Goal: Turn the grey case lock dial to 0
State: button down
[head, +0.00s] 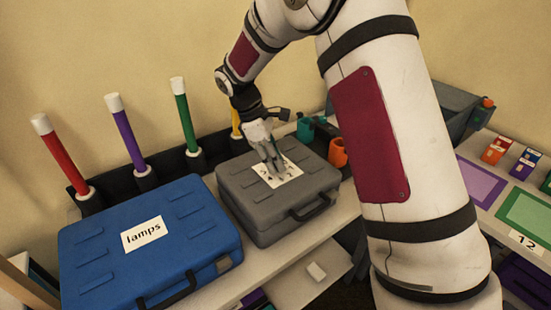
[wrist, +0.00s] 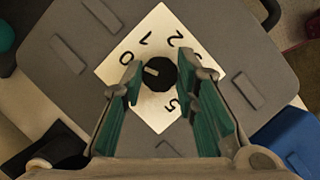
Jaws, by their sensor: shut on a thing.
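The grey case (head: 262,222) lies flat on the bench, with a white number card (head: 290,172) on its lid. In the wrist view the lock dial (wrist: 158,76) is a round black knob with a pale mark at the middle of the card. The mark points left and slightly up, roughly toward the 0 (wrist: 126,58). The 1, 2 and 5 also show; other digits are hidden by my fingers. My gripper (head: 275,171) points down at the card. Its green-padded fingers (wrist: 160,78) are shut on the dial, one on each side.
A blue case (head: 150,255) labelled "lamps" lies close to the left of the grey case. Coloured upright tubes (head: 185,120) stand behind in a black rack. An orange cup (head: 338,152) and a teal item (head: 305,128) stand behind right.

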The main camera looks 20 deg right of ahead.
jog(key=c, duration=1.3)
grip_release()
jog(key=v, duration=1.2)
